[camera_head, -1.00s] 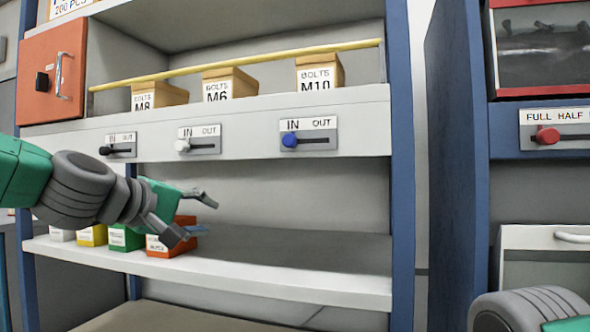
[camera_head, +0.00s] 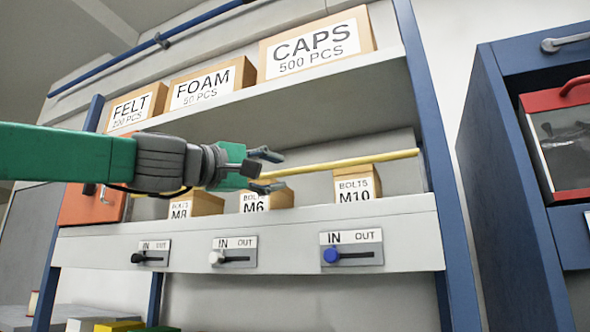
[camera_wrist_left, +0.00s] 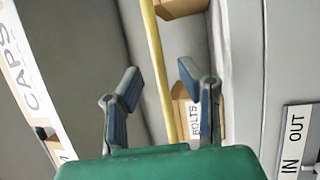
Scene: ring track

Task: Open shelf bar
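The yellow shelf bar (camera_head: 350,162) runs across the front of the middle shelf, before the bolt boxes. In the head view my left gripper (camera_head: 272,170) is open at the bar's height, over the M6 box, and hides the bar's middle stretch. In the left wrist view the bar (camera_wrist_left: 157,70) passes between the two parted fingers (camera_wrist_left: 158,95); I cannot tell whether it touches either one. My right gripper is not in view.
Boxes M8 (camera_head: 190,205), M6 (camera_head: 266,198) and M10 (camera_head: 357,184) stand behind the bar. An orange door (camera_head: 90,206) is at the left. Below are sliders, the blue one (camera_head: 331,255) rightmost. The upper shelf (camera_head: 300,98) hangs above my gripper.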

